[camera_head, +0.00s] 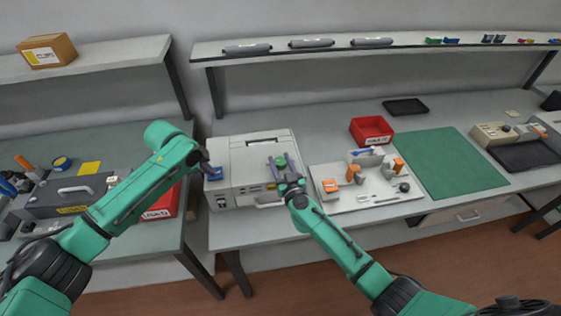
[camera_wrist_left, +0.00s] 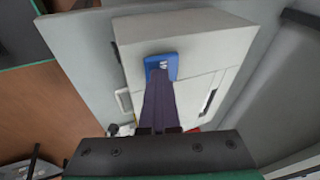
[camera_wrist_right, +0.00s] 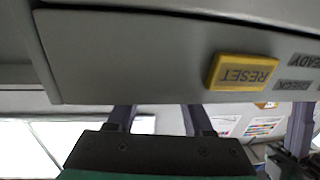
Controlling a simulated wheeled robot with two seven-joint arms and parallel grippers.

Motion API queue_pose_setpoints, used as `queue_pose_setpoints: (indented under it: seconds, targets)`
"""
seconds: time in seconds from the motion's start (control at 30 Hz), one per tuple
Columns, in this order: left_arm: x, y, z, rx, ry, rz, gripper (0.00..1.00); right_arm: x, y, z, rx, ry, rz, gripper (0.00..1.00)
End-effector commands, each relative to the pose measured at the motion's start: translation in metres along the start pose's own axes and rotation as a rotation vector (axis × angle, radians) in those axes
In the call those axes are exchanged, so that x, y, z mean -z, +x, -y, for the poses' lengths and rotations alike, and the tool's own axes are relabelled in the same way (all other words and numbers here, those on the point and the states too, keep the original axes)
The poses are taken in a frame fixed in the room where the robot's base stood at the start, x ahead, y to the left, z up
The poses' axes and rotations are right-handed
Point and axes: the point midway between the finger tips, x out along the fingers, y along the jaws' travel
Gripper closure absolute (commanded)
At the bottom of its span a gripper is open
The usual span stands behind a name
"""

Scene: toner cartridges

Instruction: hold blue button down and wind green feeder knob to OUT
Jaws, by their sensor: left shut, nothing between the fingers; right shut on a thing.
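The blue button (camera_head: 214,175) is on the left end of the grey printer (camera_head: 242,165). My left gripper (camera_head: 207,167) is shut and empty, with its fingertips at the blue button. In the left wrist view the closed fingertips (camera_wrist_left: 158,77) overlap the blue button's face (camera_wrist_left: 163,60) and appear to touch it; how far it is pressed I cannot tell. The green feeder knob (camera_head: 281,161) is at the printer's front right. My right gripper (camera_head: 277,163) is shut on it, a finger on each side. In the right wrist view the knob and fingertips are hidden behind a grey panel (camera_wrist_right: 130,55).
A yellow RESET button (camera_wrist_right: 240,71) is on the panel near my right gripper. A tool board (camera_head: 340,203) with orange-handled items stands right of the printer. A red bin (camera_head: 371,130) and green mat (camera_head: 440,165) lie further right. Another red bin (camera_head: 163,205) is on the left table.

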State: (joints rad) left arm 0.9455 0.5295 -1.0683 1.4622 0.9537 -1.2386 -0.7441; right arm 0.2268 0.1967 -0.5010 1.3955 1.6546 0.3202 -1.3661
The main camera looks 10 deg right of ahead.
Motion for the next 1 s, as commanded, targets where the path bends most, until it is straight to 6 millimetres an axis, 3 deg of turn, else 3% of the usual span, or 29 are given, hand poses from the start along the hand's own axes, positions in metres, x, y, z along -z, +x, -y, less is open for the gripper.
queue_pose_setpoints:
  seconds: [0.33,0.7,0.73,0.8,1.0]
  targets:
    - [-0.0009,0.0017,-0.0020,-0.005,-0.001,0.002,1.00,-0.0010,0.0005,0.0005,-0.343,0.005,0.005,1.00]
    - [-0.0011,0.0017,-0.0018,-0.005,-0.001,0.002,1.00,-0.0006,-0.0005,-0.0001,-0.388,-0.001,0.003,1.00]
    - [-0.0011,0.0017,-0.0018,-0.005,-0.001,0.002,1.00,-0.0006,-0.0006,-0.0001,-0.388,-0.001,0.003,0.41]
    - [-0.0011,0.0017,-0.0018,-0.005,-0.001,0.002,1.00,-0.0007,-0.0006,-0.0001,-0.388,-0.001,0.003,0.18]
    - [-0.0010,0.0016,-0.0017,-0.005,-0.001,0.002,1.00,-0.0007,-0.0005,-0.0001,-0.387,0.000,0.003,0.18]
